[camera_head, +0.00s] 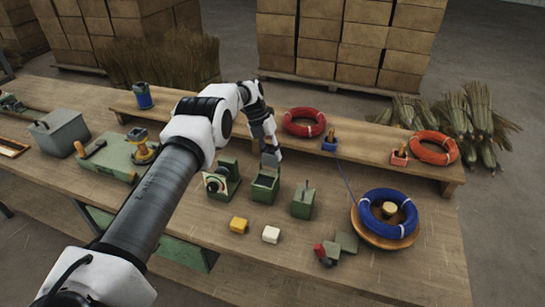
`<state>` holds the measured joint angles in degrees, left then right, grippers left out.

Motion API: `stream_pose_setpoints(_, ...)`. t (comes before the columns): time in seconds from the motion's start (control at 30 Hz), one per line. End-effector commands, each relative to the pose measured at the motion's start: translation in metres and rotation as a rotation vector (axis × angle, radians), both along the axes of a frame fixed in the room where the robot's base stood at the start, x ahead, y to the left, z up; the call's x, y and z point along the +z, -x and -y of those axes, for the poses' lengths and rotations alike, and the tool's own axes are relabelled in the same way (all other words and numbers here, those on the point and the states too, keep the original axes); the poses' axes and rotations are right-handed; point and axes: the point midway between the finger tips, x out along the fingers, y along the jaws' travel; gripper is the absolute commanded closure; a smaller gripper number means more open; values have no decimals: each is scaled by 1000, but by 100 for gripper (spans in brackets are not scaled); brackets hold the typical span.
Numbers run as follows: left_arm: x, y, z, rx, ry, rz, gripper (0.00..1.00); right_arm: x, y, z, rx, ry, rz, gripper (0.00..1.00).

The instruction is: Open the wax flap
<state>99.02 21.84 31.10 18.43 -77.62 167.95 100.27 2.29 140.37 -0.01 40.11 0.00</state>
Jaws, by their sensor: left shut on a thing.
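A small green box (265,187) stands on the bench near the middle of the view, between two other green fixtures. My left arm reaches in from the lower left across the bench. My left gripper (271,158) points down at the back top edge of this box and is shut on what looks like its flap. The fingers cover most of the flap, so its exact angle is hard to tell. A yellow block (239,225) and a white block (271,235) lie on the bench in front of the box. My right gripper is not in view.
A green fixture with a round dial (217,182) is left of the box; a green block with a pin (303,202) is right. A blue coil (388,213) sits on a wooden turntable. Red coils (304,122) lie on the raised shelf (360,152) behind.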

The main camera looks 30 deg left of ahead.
Motion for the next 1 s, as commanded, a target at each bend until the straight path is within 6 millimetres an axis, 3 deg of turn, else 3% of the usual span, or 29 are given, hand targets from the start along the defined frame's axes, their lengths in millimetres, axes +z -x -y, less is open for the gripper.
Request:
stream_pose_setpoints(0.13, 0, 0, 0, -1, 0, 1, 100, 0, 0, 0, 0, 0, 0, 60)
stream_pose_setpoints(0.17, 0, 0, 0, 0, -1, 2, 76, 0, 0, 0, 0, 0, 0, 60)
stream_pose_setpoints(0.2, 0, 0, 0, 0, -1, 2, 61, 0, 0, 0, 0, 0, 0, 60)
stream_pose_setpoints(0.23, 0, 0, 0, 0, -1, 2, 56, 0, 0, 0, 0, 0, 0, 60)
stream_pose_setpoints(0.57, 3, -1, -1, 0, 0, 2, 56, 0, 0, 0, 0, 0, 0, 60)
stream_pose_setpoints(1.0, 66, -2, -29, 0, 0, 3, 56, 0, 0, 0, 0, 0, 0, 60)
